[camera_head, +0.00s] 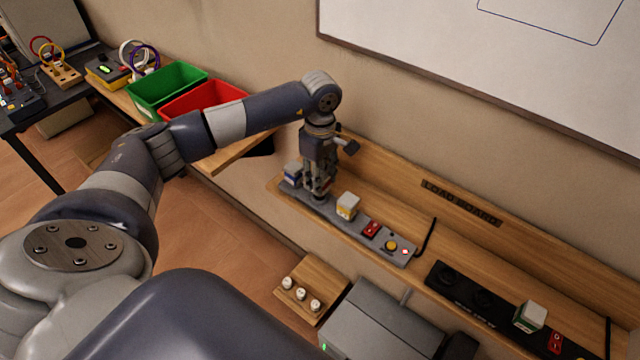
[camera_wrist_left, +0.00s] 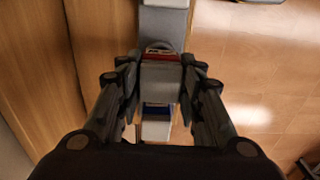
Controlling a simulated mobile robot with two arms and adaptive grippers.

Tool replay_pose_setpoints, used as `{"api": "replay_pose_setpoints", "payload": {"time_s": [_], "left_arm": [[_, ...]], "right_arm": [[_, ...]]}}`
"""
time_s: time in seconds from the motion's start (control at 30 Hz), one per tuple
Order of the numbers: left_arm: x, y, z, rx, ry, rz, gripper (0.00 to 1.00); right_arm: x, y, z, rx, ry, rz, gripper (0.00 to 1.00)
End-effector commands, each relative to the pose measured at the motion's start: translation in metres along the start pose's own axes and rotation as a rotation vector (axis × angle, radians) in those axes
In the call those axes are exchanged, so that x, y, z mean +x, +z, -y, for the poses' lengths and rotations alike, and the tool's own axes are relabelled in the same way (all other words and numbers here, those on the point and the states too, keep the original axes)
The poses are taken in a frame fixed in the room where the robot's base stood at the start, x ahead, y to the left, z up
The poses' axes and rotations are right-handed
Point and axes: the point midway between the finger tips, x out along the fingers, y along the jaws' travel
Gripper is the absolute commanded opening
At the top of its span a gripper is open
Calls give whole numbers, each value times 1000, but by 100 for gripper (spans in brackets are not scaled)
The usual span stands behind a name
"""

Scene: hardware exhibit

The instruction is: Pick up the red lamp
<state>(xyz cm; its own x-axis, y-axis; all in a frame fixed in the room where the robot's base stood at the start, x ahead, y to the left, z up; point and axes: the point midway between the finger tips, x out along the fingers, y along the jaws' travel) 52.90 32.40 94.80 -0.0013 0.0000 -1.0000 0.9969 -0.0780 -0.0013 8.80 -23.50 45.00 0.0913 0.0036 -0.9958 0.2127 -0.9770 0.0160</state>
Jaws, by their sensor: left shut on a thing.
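My left gripper (camera_head: 318,190) reaches down to the grey strip on the wooden shelf, between a blue-and-white block and a yellow-and-white block. In the left wrist view its fingers (camera_wrist_left: 160,85) are shut on a pale block with a red band, the red lamp (camera_wrist_left: 161,57). The fingers hide this lamp in the head view. I cannot tell whether it is still seated in the strip. My right gripper is not in view.
The blue-and-white block (camera_head: 292,173) and yellow-and-white block (camera_head: 347,206) stand close on either side on the grey strip (camera_head: 322,213). A red switch (camera_head: 371,228) and yellow button (camera_head: 390,245) are further right. Green (camera_head: 165,90) and red (camera_head: 205,98) bins stand left.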

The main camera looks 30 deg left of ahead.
Motion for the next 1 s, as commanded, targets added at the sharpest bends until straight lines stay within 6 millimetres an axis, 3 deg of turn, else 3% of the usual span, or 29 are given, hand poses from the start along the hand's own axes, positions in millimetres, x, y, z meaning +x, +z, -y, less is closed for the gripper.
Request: {"api": "replay_pose_setpoints", "payload": {"time_s": [0.07,0.5,0.7,1.0], "left_arm": [[-13,-1,-2,1,10,-2,10],[-18,44,89,5,2,-1,10],[-23,60,121,3,2,-1,10],[-27,71,142,0,1,0,10]], "right_arm": [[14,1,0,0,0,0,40],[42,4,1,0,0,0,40],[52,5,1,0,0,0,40],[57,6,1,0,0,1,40]]}}
